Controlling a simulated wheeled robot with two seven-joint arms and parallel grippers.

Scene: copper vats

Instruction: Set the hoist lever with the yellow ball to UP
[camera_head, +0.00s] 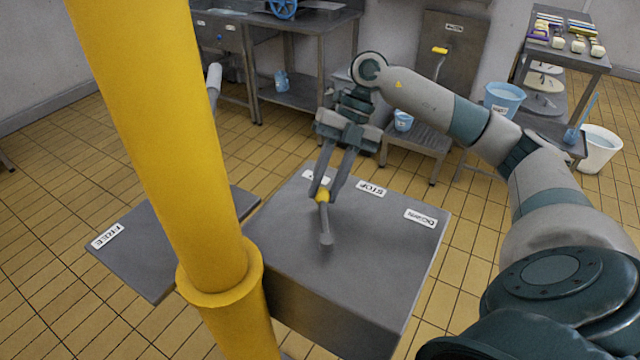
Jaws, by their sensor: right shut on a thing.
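The hoist lever (326,238) rises from the top of a grey metal box (385,260). Its yellow ball (322,197) sits between the fingertips of my right gripper (323,191), which is shut on it from above. The lever leans slightly left in the picture, towards a partly hidden label (313,176) at the box's far edge. The STOP label (371,188) and the DOWN label (420,217) lie to the right of the ball. The fingers cover part of the ball and the first label. My left gripper is not in view.
A thick yellow post (165,130) stands close on the left. Behind it is a grey plate with a FREE label (107,236) and a pale-topped handle (214,78). Tables, blue buckets (503,98) and a white bin (600,150) stand farther back. Tiled floor between is clear.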

